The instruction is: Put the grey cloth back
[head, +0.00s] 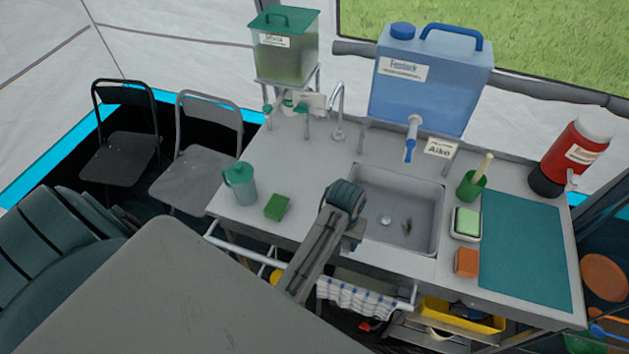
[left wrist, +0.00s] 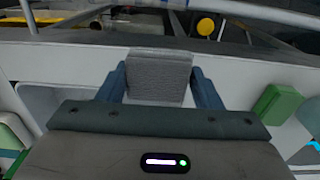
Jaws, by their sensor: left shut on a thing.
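The grey cloth (left wrist: 160,77) shows in the left wrist view as a small grey, nearly square piece between the two blue fingers of my left gripper (left wrist: 159,85). The fingers are shut on it from both sides. In the head view my left gripper (head: 354,238) is at the counter's front, just left of the sink, mostly covered by my own wrist. I cannot make out the cloth there. In the wrist view the cloth is over the counter's front edge; whether it touches the counter I cannot tell. My right gripper is not in view.
The sink (head: 397,208) is right of my left gripper; a green sponge (head: 277,207) and a jug (head: 241,185) are left. A front rail (head: 236,248) carries a blue-checked towel (head: 355,298). A soap dish (head: 466,224), orange sponge (head: 466,262) and teal mat (head: 522,243) lie further right.

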